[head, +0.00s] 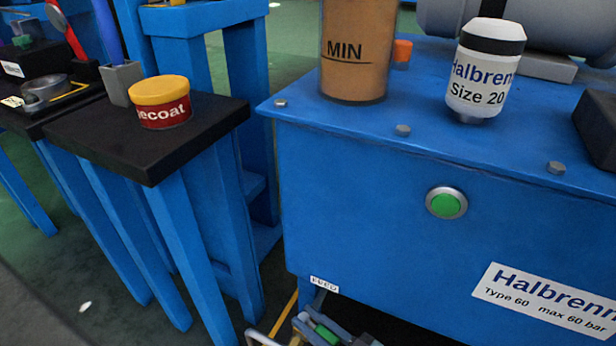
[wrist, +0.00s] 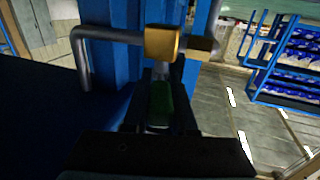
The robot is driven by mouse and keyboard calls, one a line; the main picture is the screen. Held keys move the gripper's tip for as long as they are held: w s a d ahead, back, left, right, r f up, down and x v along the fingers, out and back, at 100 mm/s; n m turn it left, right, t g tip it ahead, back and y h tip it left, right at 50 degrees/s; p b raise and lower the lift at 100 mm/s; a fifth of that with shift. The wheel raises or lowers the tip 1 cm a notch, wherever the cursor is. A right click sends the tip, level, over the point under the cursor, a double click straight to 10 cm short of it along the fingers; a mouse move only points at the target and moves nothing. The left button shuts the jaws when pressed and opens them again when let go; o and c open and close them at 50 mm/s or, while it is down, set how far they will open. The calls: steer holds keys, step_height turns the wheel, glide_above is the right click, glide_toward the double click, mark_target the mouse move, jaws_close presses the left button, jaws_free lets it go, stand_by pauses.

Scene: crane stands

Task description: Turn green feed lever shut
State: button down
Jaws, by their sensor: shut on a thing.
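The green feed lever (head: 327,335) shows at the bottom edge of the head view, below the small FEED label (head: 324,284) on the blue cabinet. In the wrist view the green lever (wrist: 160,104) points from the brass valve body (wrist: 162,43) straight towards my gripper. My gripper (wrist: 160,118) is shut on the lever, with dark fingers on both sides of its green grip. In the head view my gripper (head: 325,329) is partly cut off by the frame. A grey bent pipe (wrist: 105,36) runs left from the valve. The lever's exact angle to the pipe is hard to judge.
The blue cabinet (head: 380,220) with a green button (head: 446,204) stands directly above the valve. A blue-legged stand with a black top (head: 215,118) carries a yellow-lidded tin (head: 161,103) on the left. In the wrist view open floor (wrist: 215,105) lies to the right.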

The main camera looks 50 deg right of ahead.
steer(key=shift+d+f+n+y+b, duration=0.15)
steer(key=shift+n+y+b, duration=0.1)
steer(key=shift+n+y, duration=0.65)
steer(key=shift+d+r+n+y+b, duration=0.1)
steer(key=shift+n+y+b, duration=0.3)
steer(key=shift+y, duration=0.9)
steer(key=shift+s+n+y, duration=0.1)
steer(key=shift+n+y, duration=0.2)
steer(key=shift+f, duration=0.1)
steer(key=c, duration=0.7)
jaws_free()
steer(key=p+v, duration=0.3)
steer(key=v, duration=0.3)
steer(key=p+v, duration=0.2)
steer(key=v, duration=0.5)
steer(key=shift+r+p, duration=0.35)
steer(key=shift+p, duration=0.05)
